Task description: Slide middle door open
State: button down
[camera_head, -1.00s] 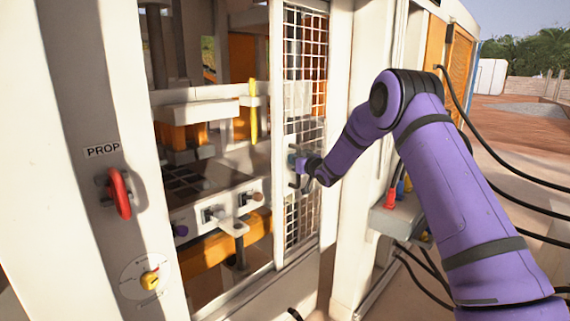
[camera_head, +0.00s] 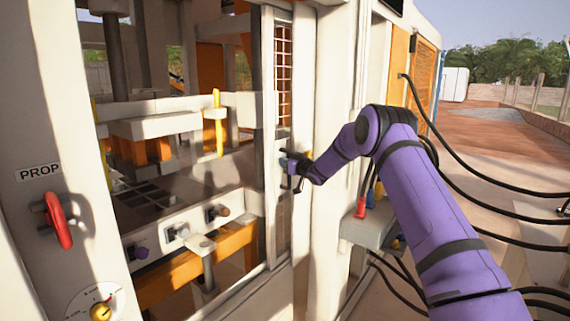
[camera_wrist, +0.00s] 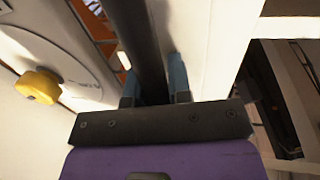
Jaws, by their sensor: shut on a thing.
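The middle door is a white-framed sliding panel with wire mesh (camera_head: 284,75). Only a narrow strip of its mesh shows beside the white post, and the space to its left is open. The dark upright door handle (camera_head: 298,184) is on the door's frame. My gripper (camera_head: 287,162) is at this handle, reaching in from the right. In the wrist view, the two blue fingers of my gripper (camera_wrist: 154,82) stand on either side of a dark bar, the handle (camera_wrist: 142,35), and are shut on it. The fingers partly hide the handle in the head view.
Left of the door, the press interior shows a yellow post (camera_head: 219,125) and several small knobs. A post with a red PROP handle (camera_head: 59,220) and a yellow dial (camera_head: 101,311) stands at the far left. Black cables (camera_head: 480,175) hang at right. A yellow knob (camera_wrist: 38,86) shows in the wrist view.

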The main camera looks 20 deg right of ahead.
jog(key=c, duration=1.1)
grip_release()
jog(key=shift+o, duration=0.2)
jog(key=v, duration=1)
jog(key=shift+s, duration=0.4)
jog(key=shift+d, duration=0.15)
jog(key=shift+r, duration=0.1)
